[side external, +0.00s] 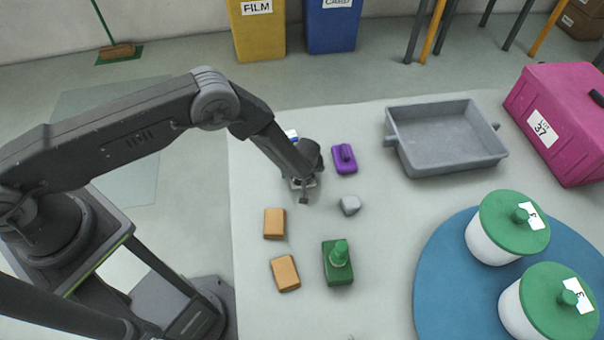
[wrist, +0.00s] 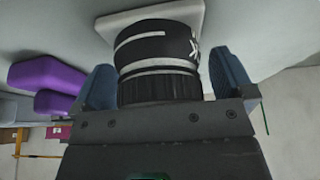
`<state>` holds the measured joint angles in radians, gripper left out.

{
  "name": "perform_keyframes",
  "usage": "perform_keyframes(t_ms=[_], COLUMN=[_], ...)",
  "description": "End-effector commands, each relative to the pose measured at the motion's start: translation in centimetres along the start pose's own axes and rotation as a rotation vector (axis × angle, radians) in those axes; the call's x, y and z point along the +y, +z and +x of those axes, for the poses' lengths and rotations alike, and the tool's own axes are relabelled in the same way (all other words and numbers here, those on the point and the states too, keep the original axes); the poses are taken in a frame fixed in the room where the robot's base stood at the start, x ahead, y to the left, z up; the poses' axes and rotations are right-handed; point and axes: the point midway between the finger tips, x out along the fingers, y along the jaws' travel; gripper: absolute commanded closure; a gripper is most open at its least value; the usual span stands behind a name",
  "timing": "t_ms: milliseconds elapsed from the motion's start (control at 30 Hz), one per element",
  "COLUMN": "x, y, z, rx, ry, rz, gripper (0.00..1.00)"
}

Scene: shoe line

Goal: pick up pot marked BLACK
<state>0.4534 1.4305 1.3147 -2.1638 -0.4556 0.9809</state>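The pot marked BLACK (wrist: 158,50) shows in the wrist view as a dark round pot with pale bands and part of a white letter, perhaps a K. It is against a pale square piece (wrist: 140,14). My gripper (wrist: 165,85) has one blue finger on each side of the pot. The left finger is close against its side, and a narrow gap shows at the right finger. In the side external view my gripper (side external: 303,184) is low over the table's left part and hides most of the pot.
Purple block (side external: 344,158), grey lump (side external: 350,205), two orange blocks (side external: 275,223) (side external: 285,273) and green block with bottle-like top (side external: 338,265) are nearby. Grey tray (side external: 405,160), pink box (side external: 553,125) and green-lidded white pots (side external: 487,244) on a blue disc (side external: 437,265) are right.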

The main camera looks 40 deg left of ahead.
Motion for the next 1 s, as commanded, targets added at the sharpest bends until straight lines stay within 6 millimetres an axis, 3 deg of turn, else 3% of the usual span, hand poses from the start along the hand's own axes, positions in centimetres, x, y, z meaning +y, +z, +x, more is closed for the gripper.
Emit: perform_keyframes(t_ms=[67, 700, 1000], x=[0.0, 0.02, 0.19], y=[0.0, 0.02, -0.16], z=[-0.02, -0.06, -0.3], rx=[0.0, 0.0, 0.002], ry=[0.0, 0.0, 0.004], rz=[0.0, 0.0, -0.001], gripper=[0.08, 0.69, 0.71])
